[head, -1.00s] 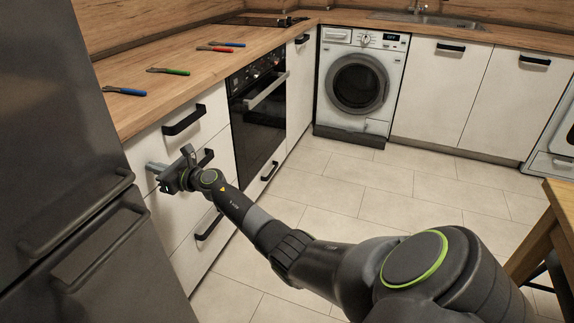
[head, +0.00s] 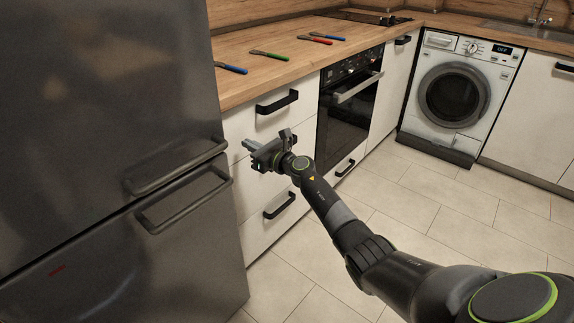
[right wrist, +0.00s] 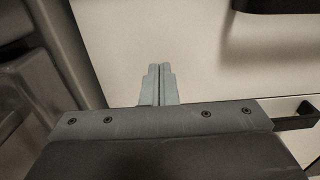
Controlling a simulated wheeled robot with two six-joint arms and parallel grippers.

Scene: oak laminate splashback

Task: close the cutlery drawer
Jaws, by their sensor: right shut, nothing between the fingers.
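The white drawer unit stands between the fridge and the oven. Its top drawer (head: 240,122) has a black bar handle (head: 277,102) and looks flush with the unit. A lower drawer (head: 262,225) also looks flush. The middle drawer's handle is mostly hidden behind my right gripper (head: 250,145). The pictures do not show which drawer holds cutlery. My right gripper is shut and empty, its fingertips at the left part of the drawer fronts. In the right wrist view its closed fingers (right wrist: 158,86) point at a white front (right wrist: 190,50); I cannot tell if they touch. My left gripper is not in view.
The dark fridge (head: 110,120) with its protruding handles stands close on the left of my right gripper. Several coloured-handled tools lie on the wooden worktop (head: 262,43). The oven (head: 350,105) and washing machine (head: 455,95) stand to the right. The tiled floor (head: 420,190) is clear.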

